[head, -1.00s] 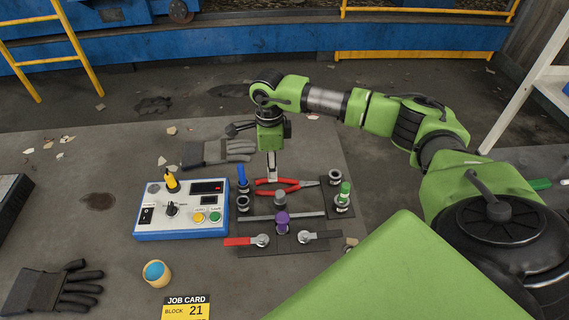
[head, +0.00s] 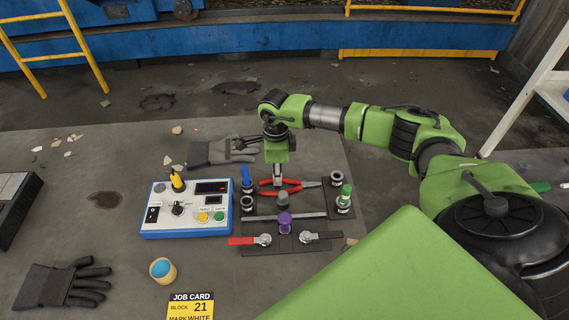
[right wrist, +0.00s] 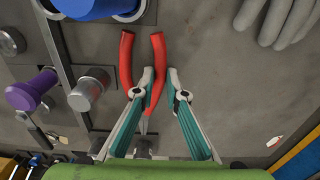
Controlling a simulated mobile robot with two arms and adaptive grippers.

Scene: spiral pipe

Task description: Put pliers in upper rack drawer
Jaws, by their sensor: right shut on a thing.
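The red-handled pliers (head: 295,186) lie on the grey table at the back of the dark fixture plate. In the right wrist view their red handles (right wrist: 127,60) point up the picture, and their jaws point toward my wrist. My right gripper (head: 277,182) reaches down onto the pliers from above. In the right wrist view its fingers (right wrist: 160,78) are shut on the pliers, with one red handle between the fingertips. My left gripper is not in view. No drawer can be made out.
A blue-and-white control box (head: 186,215) stands left of the fixture plate (head: 285,243), which carries valves and pegs. A white frame (head: 522,100) stands at the right edge.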

